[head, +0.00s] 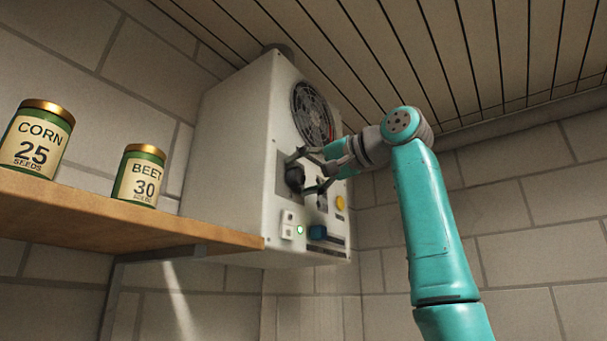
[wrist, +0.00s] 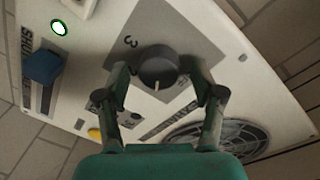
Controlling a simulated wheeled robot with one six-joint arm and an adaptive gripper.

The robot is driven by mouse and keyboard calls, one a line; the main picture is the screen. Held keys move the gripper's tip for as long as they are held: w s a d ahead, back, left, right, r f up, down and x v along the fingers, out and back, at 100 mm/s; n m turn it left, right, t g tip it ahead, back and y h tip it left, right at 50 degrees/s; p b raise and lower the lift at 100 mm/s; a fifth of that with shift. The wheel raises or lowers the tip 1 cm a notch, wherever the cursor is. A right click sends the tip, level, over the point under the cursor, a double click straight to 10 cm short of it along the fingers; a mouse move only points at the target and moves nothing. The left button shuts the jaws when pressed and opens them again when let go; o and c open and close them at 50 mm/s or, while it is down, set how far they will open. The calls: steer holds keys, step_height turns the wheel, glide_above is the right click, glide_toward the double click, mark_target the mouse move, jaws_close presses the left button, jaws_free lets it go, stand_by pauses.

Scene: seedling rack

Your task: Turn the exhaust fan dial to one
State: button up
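The exhaust fan dial is a dark round knob (wrist: 158,66) on a grey panel of the white fan box (head: 235,150). In the head view the dial (head: 294,177) is partly hidden by my gripper. A pale pointer mark on the dial points toward the bottom of the wrist view. A "3" is printed on the panel to its upper left there; other numbers are hidden or unreadable. My gripper (wrist: 157,70) is open, with one finger on each side of the dial. It also shows at the dial in the head view (head: 305,173). I cannot tell whether the fingers touch the dial.
The box also carries a fan grille (head: 312,113), a blue knob (head: 317,232), a lit green indicator (head: 300,230) and a yellow button (head: 340,202). A wooden shelf (head: 120,220) with a corn tin (head: 36,138) and a beet tin (head: 140,176) is at the left.

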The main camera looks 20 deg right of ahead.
steer(key=v, duration=1.2)
stand_by(0.5)
